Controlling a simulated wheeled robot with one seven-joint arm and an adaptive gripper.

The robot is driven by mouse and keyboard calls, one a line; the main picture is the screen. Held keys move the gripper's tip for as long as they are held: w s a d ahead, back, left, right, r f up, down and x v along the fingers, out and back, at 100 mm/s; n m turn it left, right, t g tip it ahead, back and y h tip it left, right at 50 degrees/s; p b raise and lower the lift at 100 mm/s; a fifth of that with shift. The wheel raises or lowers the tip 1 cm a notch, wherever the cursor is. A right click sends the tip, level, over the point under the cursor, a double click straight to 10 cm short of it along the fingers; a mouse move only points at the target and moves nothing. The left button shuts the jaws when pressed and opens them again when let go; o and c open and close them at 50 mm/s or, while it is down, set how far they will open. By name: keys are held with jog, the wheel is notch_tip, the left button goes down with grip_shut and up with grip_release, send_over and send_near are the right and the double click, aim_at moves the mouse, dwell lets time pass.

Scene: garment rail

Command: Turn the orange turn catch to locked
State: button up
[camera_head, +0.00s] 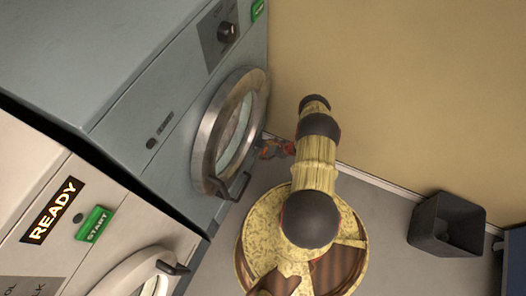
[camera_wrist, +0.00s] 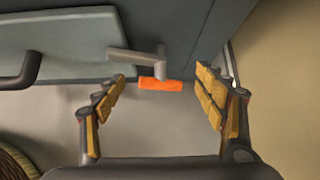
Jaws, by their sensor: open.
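The orange turn catch (camera_wrist: 160,84) shows in the wrist view as a short orange bar lying level in the picture, with a grey stem and a grey arm above it on the blue-grey machine's edge. My gripper (camera_wrist: 166,84) is open, with one yellow-padded finger to the left of the catch and one to the right, apart from it. In the head view my gripper (camera_head: 277,148) is small beside the front of the blue-grey machine (camera_head: 115,70), right of its round door (camera_head: 232,135). The catch cannot be made out there.
A white machine with a READY sign (camera_head: 53,211) and a green START label (camera_head: 94,224) stands at the lower left. A dark bin (camera_head: 447,226) stands on the floor at the right by the tan wall (camera_head: 400,80). A dark handle (camera_wrist: 22,72) juts out at the wrist view's left.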

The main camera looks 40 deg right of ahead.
jog(key=shift+b+x, duration=0.3)
jog(key=shift+x, duration=0.85)
jog(key=shift+c, duration=1.1)
jog(key=c, duration=1.5)
jog(key=shift+a, duration=0.1)
